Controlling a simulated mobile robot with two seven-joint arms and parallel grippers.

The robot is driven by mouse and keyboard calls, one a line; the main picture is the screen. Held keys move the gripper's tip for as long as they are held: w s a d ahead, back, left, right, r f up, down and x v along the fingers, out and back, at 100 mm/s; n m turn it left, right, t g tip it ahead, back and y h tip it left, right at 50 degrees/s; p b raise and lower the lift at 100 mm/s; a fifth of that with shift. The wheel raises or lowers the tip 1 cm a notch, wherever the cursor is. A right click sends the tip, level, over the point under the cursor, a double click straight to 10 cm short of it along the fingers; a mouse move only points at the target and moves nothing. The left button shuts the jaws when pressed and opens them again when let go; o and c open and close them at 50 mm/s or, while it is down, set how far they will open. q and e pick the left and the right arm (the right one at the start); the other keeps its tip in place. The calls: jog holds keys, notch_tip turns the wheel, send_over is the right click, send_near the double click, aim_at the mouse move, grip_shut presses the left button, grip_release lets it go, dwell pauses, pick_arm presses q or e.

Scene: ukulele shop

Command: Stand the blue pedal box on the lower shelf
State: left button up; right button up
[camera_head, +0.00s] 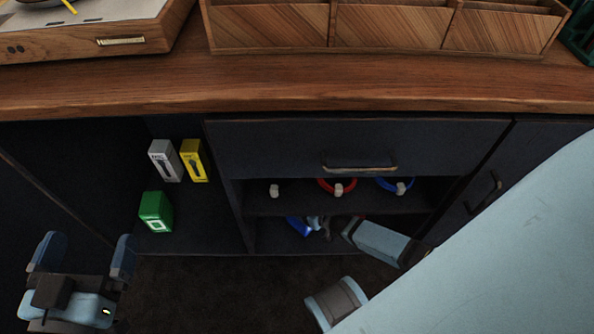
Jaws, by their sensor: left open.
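The blue pedal box (298,226) is in the lower compartment under the drawer. It looks tilted and is partly hidden. My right gripper (320,227) reaches into that compartment from the right, its fingertips close beside the box. The picture is too small and dark to tell whether they hold it. The lower shelf (268,236) shows bare to the left of the box. My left gripper (84,256) is open and empty at the lower left, in front of the left bay and away from the box.
White (165,161), yellow (194,161) and green (155,211) boxes stand in the left bay. Red (337,186) and blue (395,186) rings sit on the shelf above. A drawer (360,148) and wooden counter (300,86) overhang the compartment. My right arm covers the lower right.

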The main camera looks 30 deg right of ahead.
jog(key=shift+f+b, duration=0.45)
jog(key=shift+f, duration=0.25)
jog(key=o, duration=1.7)
jog(key=shift+f, duration=0.15)
pick_arm(q)
jog(key=shift+w+a+r+m+t+h, duration=0.3)
jog(key=shift+w+r+m, duration=0.1)
jog(key=shift+w+m, duration=0.25)
jog(key=s+n+p, duration=0.1)
jog(key=p, duration=0.1)
jog(key=s+d+n+g+p, duration=0.1)
jog(key=f+n+g+y+p, duration=0.1)
jog(key=p, duration=0.1)
jog(key=shift+s+d+n+p, duration=0.3)
jog(key=shift+s+d+n, duration=0.05)
jog(key=shift+s, duration=0.05)
pick_arm(e)
jog(key=v, duration=1.2)
